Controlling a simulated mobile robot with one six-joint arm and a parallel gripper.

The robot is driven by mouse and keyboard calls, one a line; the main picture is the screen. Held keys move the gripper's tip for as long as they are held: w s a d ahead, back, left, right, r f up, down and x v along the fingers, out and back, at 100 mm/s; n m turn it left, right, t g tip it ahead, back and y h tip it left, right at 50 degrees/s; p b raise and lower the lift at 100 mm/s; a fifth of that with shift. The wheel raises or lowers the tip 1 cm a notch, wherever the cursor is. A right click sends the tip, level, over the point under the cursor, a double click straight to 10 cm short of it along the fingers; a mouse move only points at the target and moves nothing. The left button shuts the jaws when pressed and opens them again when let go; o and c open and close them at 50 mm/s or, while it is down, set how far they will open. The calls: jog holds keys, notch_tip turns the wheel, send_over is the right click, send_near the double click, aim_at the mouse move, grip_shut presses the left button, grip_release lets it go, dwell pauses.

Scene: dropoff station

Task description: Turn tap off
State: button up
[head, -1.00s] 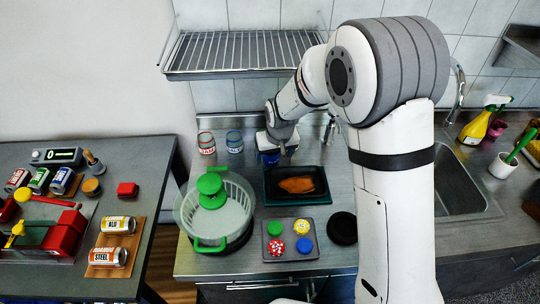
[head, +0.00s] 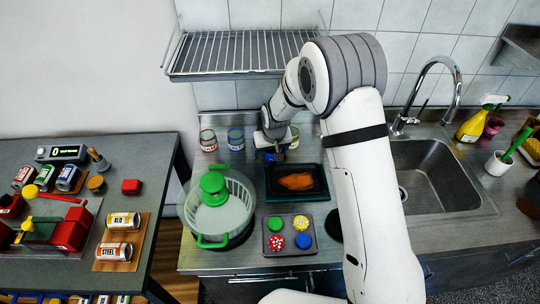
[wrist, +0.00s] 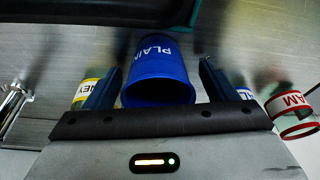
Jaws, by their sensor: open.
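The chrome tap (head: 447,62) arches over the steel sink (head: 430,165) on the right of the head view. A thin lever (head: 420,101) seems to rise by its base; I cannot tell its setting or whether water runs. My gripper (head: 274,148) is far left of the tap, low over the counter behind the black tray. In the wrist view my gripper (wrist: 157,78) is open, its fingers on either side of a blue cup marked PLAIN (wrist: 158,80). Gaps show between cup and fingers. In the head view my gripper mostly hides this cup.
Jars (head: 235,139) stand left of my gripper. A black tray (head: 270,192) with an orange fillet, a green-lidded bowl (head: 246,190) and a tray of coloured lids (head: 267,245) lie in front. A wire rack (head: 240,55) hangs above. A yellow spray bottle (head: 475,125) stands right of the sink.

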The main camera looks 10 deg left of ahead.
jog(key=shift+c, duration=0.2)
jog(key=c, duration=1.1)
jog(key=shift+o, duration=0.2)
